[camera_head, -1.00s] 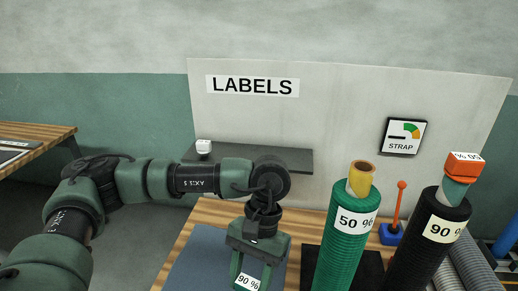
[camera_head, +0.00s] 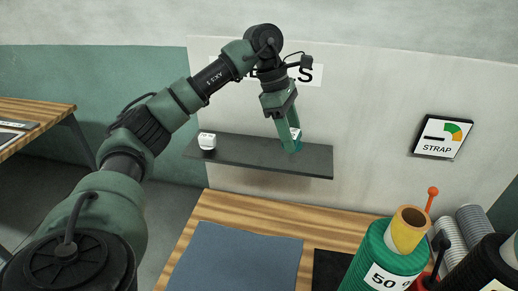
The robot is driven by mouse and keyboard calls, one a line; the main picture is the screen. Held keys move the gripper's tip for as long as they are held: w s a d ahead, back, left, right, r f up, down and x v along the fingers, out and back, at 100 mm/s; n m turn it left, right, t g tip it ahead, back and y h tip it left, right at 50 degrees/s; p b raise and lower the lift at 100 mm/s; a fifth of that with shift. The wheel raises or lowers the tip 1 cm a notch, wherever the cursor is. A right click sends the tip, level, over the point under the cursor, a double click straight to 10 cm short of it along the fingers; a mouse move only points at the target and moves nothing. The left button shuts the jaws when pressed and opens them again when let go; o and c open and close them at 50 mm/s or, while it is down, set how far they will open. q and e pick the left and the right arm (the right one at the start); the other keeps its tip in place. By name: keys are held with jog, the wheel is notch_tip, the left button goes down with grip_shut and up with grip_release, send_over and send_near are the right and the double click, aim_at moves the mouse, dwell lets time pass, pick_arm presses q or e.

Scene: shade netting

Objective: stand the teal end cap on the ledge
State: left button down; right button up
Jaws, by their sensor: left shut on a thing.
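The teal end cap (camera_head: 297,142), with a white label on it, is at the right part of the dark ledge (camera_head: 245,151). My left gripper (camera_head: 291,142) is shut on it, pointing down from above, and its fingers hide much of the cap. The cap's lower end is at or just above the ledge top; I cannot tell whether it touches. My right gripper is not in view.
A white labelled cap (camera_head: 207,141) stands at the ledge's left end. Below are a wooden bench with a blue mat (camera_head: 235,262), a green roll (camera_head: 382,262) with a yellow core, and a black roll (camera_head: 490,270). The ledge between the caps is clear.

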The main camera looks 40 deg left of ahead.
pick_arm(q)
jog(key=w+a+r+n+t+y+p, duration=0.15)
jog(key=a+r+n, duration=0.25)
jog(key=a+n, duration=0.4)
jog(key=a+r+n+t+y, duration=0.1)
jog(key=a+r+n+y, duration=0.2)
jog(key=a+r+n, duration=0.35)
jog(key=shift+n, duration=0.45)
jog(key=f+p, duration=0.1)
jog(key=f, duration=1)
jog(key=a+f+p, duration=0.1)
jog(key=f, duration=0.5)
jog(key=shift+s+f+p, duration=0.1)
jog(key=shift+f+p, duration=0.05)
jog(key=shift+p, duration=0.2)
notch_tip(320, 180, down, 3)
jog(key=shift+f+p, duration=0.1)
jog(key=shift+p, duration=0.45)
jog(key=shift+f, duration=0.3)
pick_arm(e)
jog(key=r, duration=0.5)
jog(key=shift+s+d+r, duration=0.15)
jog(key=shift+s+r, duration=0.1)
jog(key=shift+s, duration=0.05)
